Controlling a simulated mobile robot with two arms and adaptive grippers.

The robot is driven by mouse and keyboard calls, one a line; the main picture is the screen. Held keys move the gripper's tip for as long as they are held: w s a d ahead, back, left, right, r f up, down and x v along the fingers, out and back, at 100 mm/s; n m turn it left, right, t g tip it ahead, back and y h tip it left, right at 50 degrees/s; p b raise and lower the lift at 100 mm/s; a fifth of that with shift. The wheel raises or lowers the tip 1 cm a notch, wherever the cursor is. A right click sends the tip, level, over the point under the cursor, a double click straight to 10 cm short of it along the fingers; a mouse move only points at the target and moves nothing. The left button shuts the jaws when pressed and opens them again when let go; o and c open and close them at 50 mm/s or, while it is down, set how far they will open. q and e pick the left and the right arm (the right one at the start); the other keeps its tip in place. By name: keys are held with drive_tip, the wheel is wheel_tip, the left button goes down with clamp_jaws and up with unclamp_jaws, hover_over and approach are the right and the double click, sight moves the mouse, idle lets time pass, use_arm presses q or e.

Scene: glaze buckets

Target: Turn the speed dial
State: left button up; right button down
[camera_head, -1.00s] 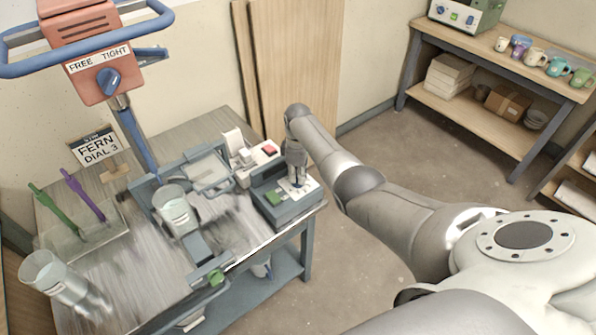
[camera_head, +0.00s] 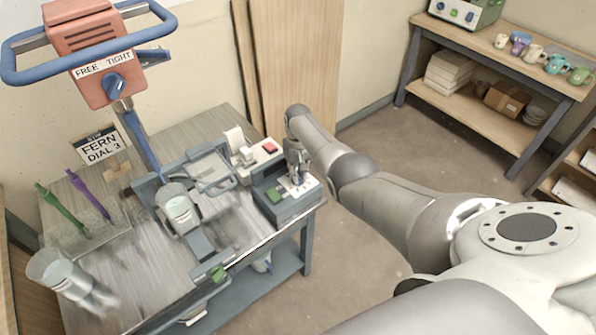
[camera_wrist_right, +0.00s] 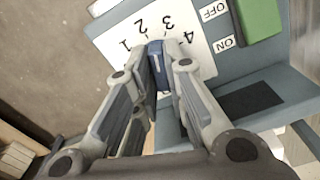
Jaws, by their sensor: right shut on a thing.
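The speed dial is a blue knob (camera_wrist_right: 158,68) on a white plate (camera_wrist_right: 120,40) numbered 1 to 4, in the right wrist view. My right gripper (camera_wrist_right: 158,85) is shut on this knob, with a finger on each side. The knob's pointer end is partly hidden between the fingers. In the head view my right gripper (camera_head: 297,178) reaches down onto the control box (camera_head: 290,205) at the table's right edge, and hides the dial. A sign (camera_head: 101,147) reads FERN DIAL 3. My left gripper is not in view.
A green switch (camera_wrist_right: 258,15) with ON and OFF labels sits beside the dial. A red-button unit (camera_head: 262,150) stands behind the control box. The mixer head (camera_head: 95,60) and a bucket (camera_head: 178,212) are to the left.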

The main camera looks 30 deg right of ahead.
drive_tip(key=shift+m, duration=2.2)
drive_tip(key=c, duration=1.5)
unclamp_jaws()
wheel_tip(320, 180, up, 12)
drive_tip(key=shift+r, duration=0.1)
